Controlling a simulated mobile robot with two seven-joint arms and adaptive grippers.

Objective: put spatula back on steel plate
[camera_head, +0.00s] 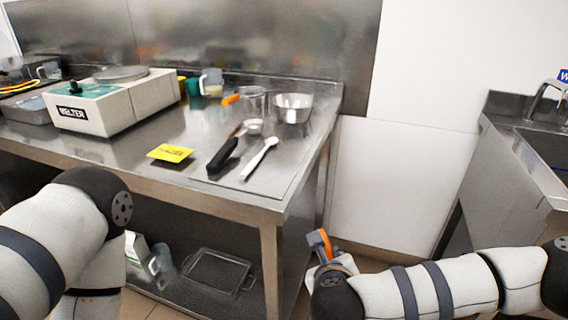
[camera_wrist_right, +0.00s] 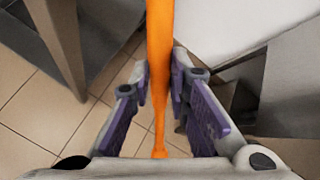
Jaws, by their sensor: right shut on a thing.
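My right gripper (camera_head: 322,246) is low in front of the gap to the right of the steel table, below the table top. It is shut on the orange spatula (camera_wrist_right: 158,70), which runs between the fingers in the right wrist view, its upper end cut off by the frame. In the head view only a short orange piece shows at the gripper. A round steel plate (camera_head: 121,73) sits on top of the white scale at the left of the table; I cannot tell if it is the task's plate. My left arm shows at the lower left, its gripper out of view.
The steel table (camera_head: 200,190) holds a yellow card (camera_head: 171,153), a black-handled tool (camera_head: 223,154), a white spoon (camera_head: 260,158), a steel bowl (camera_head: 293,108) and a clear jug. Its right leg (camera_head: 272,262) stands near my gripper. A sink (camera_head: 545,140) is at right.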

